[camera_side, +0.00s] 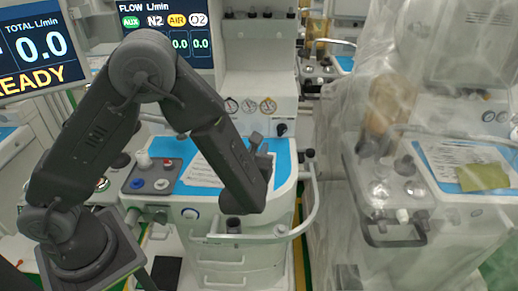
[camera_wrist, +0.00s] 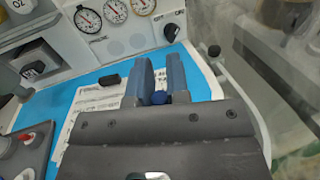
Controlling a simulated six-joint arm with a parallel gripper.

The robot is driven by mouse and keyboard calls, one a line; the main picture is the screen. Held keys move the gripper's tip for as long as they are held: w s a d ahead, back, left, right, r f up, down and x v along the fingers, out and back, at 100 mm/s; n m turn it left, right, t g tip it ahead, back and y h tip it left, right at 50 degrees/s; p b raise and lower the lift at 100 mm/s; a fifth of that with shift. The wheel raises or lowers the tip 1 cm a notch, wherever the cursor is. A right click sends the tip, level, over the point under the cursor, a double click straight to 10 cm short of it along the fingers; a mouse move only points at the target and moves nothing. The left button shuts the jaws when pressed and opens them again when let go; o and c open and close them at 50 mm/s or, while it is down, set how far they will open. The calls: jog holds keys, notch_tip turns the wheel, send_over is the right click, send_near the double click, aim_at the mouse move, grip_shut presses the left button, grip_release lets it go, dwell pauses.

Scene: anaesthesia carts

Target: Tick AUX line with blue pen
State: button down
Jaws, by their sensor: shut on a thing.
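My gripper (camera_wrist: 160,58) shows two blue-grey fingers in the wrist view, close together, shut on the blue pen (camera_wrist: 157,97). In the side view my gripper is mostly behind my own wrist, over the right part of the cart top. The printed sheet (camera_wrist: 92,112) lies on the blue cart top, left of and under the fingers; it also shows in the side view (camera_side: 203,167), partly covered by my arm. Its lines, AUX included, are too small to read.
A grey knob panel (camera_side: 150,177) stands left of the sheet. Gauges (camera_wrist: 115,12) are behind. A white rail (camera_side: 312,205) curves at the right. A plastic-draped second cart (camera_side: 440,160) stands further right.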

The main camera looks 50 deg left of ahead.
jog(key=shift+w+d+f, duration=0.15)
jog(key=shift+w+d, duration=0.15)
jog(key=shift+d, duration=0.05)
dwell(1.3)
notch_tip(320, 180, up, 7)
dwell(1.0)
dwell(0.4)
